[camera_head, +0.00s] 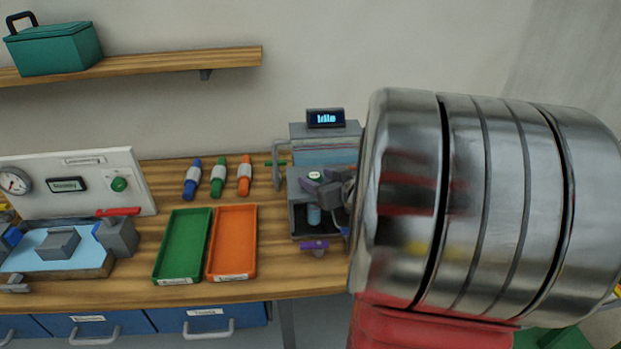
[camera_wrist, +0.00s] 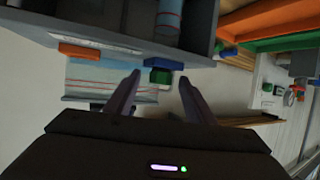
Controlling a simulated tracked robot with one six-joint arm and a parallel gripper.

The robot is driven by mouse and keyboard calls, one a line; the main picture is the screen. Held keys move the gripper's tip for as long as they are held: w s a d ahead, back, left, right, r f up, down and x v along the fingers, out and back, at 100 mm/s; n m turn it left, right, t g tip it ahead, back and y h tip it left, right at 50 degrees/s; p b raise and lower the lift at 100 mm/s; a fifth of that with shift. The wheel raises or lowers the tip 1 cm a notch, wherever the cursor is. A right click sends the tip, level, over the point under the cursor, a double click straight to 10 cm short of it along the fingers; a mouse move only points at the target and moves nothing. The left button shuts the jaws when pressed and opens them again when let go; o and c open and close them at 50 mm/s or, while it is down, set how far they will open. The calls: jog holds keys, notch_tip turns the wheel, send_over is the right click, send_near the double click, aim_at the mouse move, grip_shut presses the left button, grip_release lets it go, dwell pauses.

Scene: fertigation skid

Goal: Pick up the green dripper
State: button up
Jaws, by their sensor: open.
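A small green piece (camera_wrist: 160,75), perhaps the green dripper, shows between and just beyond my fingertips in the wrist view, against the edge of a grey machine. I cannot tell whether the fingers touch it. My gripper (camera_wrist: 159,79) is open, with a finger on each side of that piece. In the head view my gripper (camera_head: 318,185) is at the front of the grey machine (camera_head: 299,215), partly hidden by my arm. A green bottle-shaped item with a light band (camera_head: 218,177) lies on the bench, left of the machine.
A blue item (camera_head: 192,179) and an orange item (camera_head: 245,175) flank the green bottle-shaped one. A green tray (camera_head: 157,275) and an orange tray (camera_head: 252,272) look empty. A blue piece (camera_wrist: 163,63) and an orange piece (camera_wrist: 80,52) line the machine's edge. My arm hides the right side.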

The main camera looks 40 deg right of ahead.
dwell(0.3)
jog(key=c, duration=1.1)
jog(key=shift+r, duration=0.1)
notch_tip(320, 180, up, 10)
dwell(0.8)
